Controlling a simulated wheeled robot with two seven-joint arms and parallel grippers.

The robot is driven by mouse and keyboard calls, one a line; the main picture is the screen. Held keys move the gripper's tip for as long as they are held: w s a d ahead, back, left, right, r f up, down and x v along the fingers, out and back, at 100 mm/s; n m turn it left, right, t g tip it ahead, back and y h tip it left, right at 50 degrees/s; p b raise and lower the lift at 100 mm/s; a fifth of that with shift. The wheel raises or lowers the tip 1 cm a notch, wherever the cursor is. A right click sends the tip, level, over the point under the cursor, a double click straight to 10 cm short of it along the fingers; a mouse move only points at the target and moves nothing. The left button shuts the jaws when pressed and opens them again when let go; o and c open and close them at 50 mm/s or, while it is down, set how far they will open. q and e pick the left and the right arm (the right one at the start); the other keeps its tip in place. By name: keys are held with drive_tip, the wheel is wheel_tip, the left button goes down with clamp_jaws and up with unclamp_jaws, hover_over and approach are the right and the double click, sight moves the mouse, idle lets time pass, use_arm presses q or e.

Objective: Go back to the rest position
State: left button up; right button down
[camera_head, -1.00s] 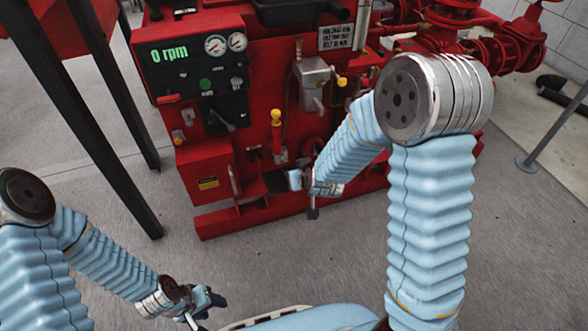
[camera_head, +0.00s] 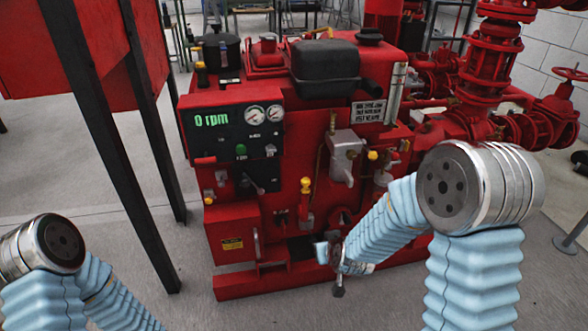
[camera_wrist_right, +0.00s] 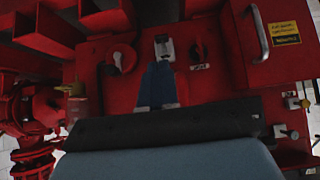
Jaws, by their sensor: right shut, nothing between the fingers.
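The red pumpset (camera_head: 300,240) fills the middle of the head view, with a control panel (camera_head: 205,134) reading 0 rpm. My right gripper (camera_head: 334,256) is in front of the lower part of the pumpset. It is shut and empty; its fingers are small in the head view, and I cannot tell whether they touch the red housing. The right wrist view looks closely at red panels, with a pale-tipped blue part in the middle. My left arm (camera_head: 90,285) comes in at the lower left, and its gripper is outside the frame.
Black support legs of a red structure (camera_head: 150,120) stand left of the pumpset. Grey floor (camera_head: 110,250) is open at the left.

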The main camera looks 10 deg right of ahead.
use_arm(q)
wheel_tip(320, 180, up, 7)
drive_tip(key=d+p, duration=0.1)
drive_tip(key=p, duration=0.6)
drive_tip(key=shift+s, duration=0.25)
use_arm(e)
drive_tip(key=s+a+f+g+y, duration=0.1)
drive_tip(key=s+a+f+g, duration=0.1)
drive_tip(key=s+f, duration=0.2)
drive_tip(key=s+a+f+m+g+y, duration=0.1)
drive_tip(key=s+a+f+g, duration=0.1)
drive_tip(key=s, duration=0.8)
drive_tip(key=s+a+f+m+g+y, duration=0.1)
drive_tip(key=s+a+f+g, duration=0.2)
drive_tip(key=s+f, duration=0.3)
drive_tip(key=shift+s+f+g+y, duration=0.2)
drive_tip(key=shift+s+g+y, duration=0.25)
drive_tip(key=shift+g, duration=0.15)
